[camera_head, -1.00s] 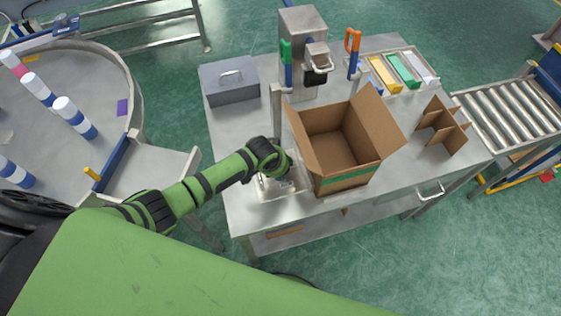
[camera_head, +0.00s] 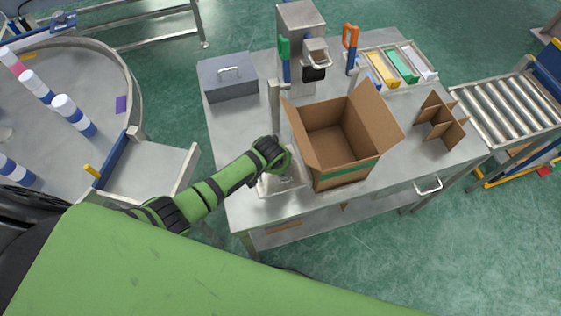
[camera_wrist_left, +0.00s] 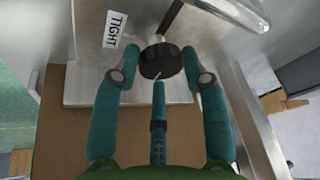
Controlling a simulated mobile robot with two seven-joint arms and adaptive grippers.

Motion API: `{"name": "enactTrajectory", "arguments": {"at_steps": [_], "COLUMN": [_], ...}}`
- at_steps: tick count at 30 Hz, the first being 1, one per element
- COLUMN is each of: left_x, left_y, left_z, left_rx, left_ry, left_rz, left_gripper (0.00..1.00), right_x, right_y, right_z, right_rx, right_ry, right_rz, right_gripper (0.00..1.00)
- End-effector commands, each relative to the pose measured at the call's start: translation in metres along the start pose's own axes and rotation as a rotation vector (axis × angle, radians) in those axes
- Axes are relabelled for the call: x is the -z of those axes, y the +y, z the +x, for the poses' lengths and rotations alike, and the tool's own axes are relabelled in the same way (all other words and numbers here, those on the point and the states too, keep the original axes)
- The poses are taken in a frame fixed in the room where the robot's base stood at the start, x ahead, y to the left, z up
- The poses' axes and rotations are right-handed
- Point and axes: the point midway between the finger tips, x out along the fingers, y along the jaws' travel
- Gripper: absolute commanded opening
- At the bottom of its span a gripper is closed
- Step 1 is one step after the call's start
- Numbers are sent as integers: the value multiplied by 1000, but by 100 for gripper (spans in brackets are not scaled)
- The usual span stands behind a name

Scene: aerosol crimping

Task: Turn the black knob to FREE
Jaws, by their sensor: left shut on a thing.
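The black knob (camera_wrist_left: 160,60) is at the upper middle of the left wrist view, on a metal stem. A white label reading TIGHT (camera_wrist_left: 114,29) sits up and to the left of it. My left gripper (camera_wrist_left: 158,68) has its teal fingers around the knob, one on each side and one below, and is shut on it. No FREE label can be seen. In the head view my left gripper (camera_head: 284,165) is at the front of the metal table, left of the carton, and the knob is hidden there. My right gripper is not in view.
An open cardboard carton (camera_head: 341,178) stands close to the right of my left gripper. A metal press (camera_head: 303,40) stands behind it and a grey toolbox (camera_head: 229,80) is at the back left. The table (camera_head: 232,130) has free room left of the arm.

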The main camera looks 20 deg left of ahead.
Motion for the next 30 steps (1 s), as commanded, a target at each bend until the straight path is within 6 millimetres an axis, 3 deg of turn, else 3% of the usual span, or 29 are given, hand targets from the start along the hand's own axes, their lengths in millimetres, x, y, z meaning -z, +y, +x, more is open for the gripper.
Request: {"name": "enactTrajectory", "arguments": {"at_steps": [1,2,17,30], "left_x": [2,2,1,1], "left_y": [-2,-2,0,-1], "left_z": [0,0,-8,-81], "left_rx": [3,3,-1,-1], "left_ry": [3,3,2,4], "left_rz": [-3,-3,-1,-2], "left_gripper": [56,66,66,66], "right_x": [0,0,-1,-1], "right_y": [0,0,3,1], "right_z": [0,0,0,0], "right_rx": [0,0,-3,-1], "right_ry": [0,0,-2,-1], "right_rz": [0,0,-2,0], "right_gripper": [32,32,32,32]}}
